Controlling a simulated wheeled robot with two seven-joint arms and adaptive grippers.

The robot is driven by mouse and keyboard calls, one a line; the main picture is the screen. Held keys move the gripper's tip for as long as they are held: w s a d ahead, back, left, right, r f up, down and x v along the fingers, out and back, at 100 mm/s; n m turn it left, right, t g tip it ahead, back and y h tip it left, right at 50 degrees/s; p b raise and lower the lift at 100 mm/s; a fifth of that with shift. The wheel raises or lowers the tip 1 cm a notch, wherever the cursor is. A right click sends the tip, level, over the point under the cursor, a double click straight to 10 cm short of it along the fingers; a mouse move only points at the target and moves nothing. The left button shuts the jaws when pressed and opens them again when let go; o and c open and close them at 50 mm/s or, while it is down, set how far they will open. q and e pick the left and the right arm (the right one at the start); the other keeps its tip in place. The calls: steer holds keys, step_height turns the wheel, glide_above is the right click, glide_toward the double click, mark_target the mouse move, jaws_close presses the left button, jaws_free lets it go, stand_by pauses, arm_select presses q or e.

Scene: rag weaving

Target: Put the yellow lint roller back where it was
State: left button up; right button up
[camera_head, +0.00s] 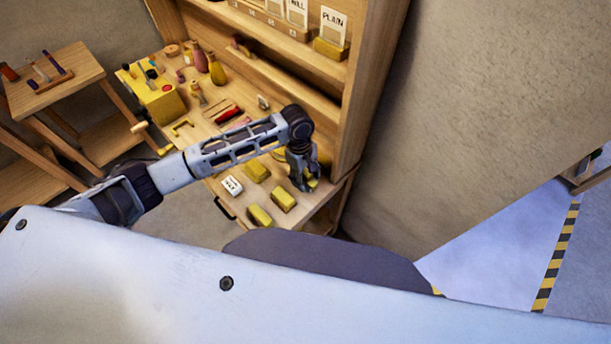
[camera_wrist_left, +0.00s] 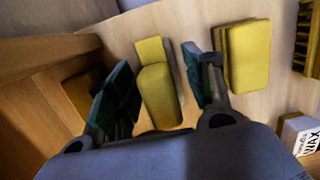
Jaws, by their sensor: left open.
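My left gripper (camera_head: 303,182) is open and points down over the right end of the wooden bench. In the left wrist view its two fingers (camera_wrist_left: 160,78) stand on either side of a rounded yellow object (camera_wrist_left: 160,100), which looks like the yellow lint roller. It lies on the bench top between the fingers, with a visible gap on both sides. In the head view the gripper mostly hides it; a bit of yellow (camera_head: 313,183) shows beside the fingers. My right gripper is not in view.
A yellow block-like item (camera_wrist_left: 248,55) lies right of the fingers. More yellow blocks (camera_head: 284,200) and a white labelled box (camera_head: 232,185) lie on the bench (camera_head: 315,205). Bottles (camera_head: 217,70) and tools stand farther left. The shelf's side panel (camera_head: 365,90) rises close behind the gripper.

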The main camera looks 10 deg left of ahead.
arm_select(q)
steer(key=shift+r, duration=0.1)
steer(key=r, duration=0.4)
steer(key=a+r, duration=0.1)
steer(key=r, duration=0.3)
steer(key=w+r, duration=0.1)
steer(key=r, duration=0.3)
steer(key=shift+a, duration=0.2)
steer(key=shift+f, duration=0.1)
stand_by(0.4)
